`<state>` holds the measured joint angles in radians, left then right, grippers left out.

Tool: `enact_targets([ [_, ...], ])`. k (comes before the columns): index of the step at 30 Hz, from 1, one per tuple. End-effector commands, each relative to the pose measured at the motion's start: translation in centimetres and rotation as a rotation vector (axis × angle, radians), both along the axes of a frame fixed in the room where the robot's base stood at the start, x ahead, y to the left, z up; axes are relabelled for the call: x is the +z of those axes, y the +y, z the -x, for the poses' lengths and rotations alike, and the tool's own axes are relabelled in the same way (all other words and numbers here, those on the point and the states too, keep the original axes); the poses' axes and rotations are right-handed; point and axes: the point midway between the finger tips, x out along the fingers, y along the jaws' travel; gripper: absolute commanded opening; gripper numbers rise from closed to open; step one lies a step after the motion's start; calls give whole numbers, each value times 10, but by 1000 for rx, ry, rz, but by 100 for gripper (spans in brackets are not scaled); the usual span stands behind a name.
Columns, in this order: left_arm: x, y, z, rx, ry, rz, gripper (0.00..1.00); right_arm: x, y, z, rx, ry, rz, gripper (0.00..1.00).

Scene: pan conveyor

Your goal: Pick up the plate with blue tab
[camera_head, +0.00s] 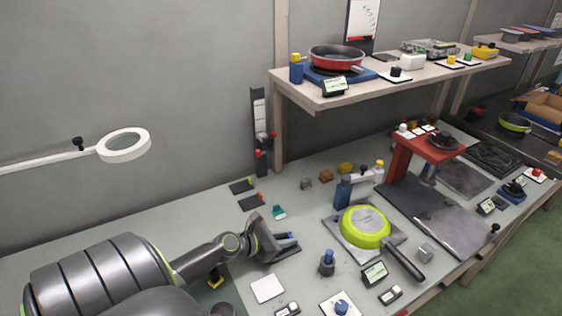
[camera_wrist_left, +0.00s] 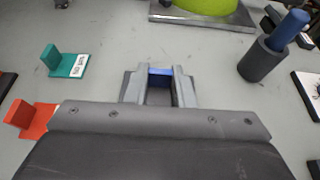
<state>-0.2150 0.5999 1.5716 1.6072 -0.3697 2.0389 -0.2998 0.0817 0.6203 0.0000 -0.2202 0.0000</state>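The blue tab (camera_wrist_left: 160,71) sits between the two fingers of my left gripper (camera_wrist_left: 160,84) in the left wrist view. It seems to span the gap between them, and I cannot tell whether both fingers press on it. Part of a dark plate shows beside the left finger; the fingers hide most of it. In the head view my left gripper (camera_head: 288,243) is low over the table, with blue (camera_head: 288,235) at its fingers. My right gripper is not in view.
A teal-tabbed plate (camera_wrist_left: 66,64) and a red-tabbed piece (camera_wrist_left: 34,118) lie to the left. A dark holder with a blue peg (camera_wrist_left: 265,62) stands to the right. A green pan (camera_head: 364,227) sits on a metal plate beyond.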

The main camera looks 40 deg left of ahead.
Motion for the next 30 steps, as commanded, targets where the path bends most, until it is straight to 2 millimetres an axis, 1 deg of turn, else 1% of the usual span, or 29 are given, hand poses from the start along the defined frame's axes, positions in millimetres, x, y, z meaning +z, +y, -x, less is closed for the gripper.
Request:
enact_targets([
  [1, 0, 0, 0, 0, 0, 0, 12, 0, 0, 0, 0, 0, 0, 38],
  [3, 0, 0, 0, 0, 0, 0, 3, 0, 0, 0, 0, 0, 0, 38],
  [4, 0, 0, 0, 0, 0, 0, 0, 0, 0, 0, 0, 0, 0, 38],
  [13, 1, 0, 0, 0, 0, 0, 0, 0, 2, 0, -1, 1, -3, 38],
  [16, 8, 0, 0, 0, 0, 0, 0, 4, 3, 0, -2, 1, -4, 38],
  [20, 30, 0, 0, -2, -1, -1, 0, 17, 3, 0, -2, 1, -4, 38],
  [24, 59, 0, 0, -3, -2, -4, 0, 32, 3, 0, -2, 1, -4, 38],
  [27, 77, 0, 0, -2, -2, -3, 0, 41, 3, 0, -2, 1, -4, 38],
  [30, 90, 0, 0, -1, -2, -2, 0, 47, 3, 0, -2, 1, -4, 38],
])
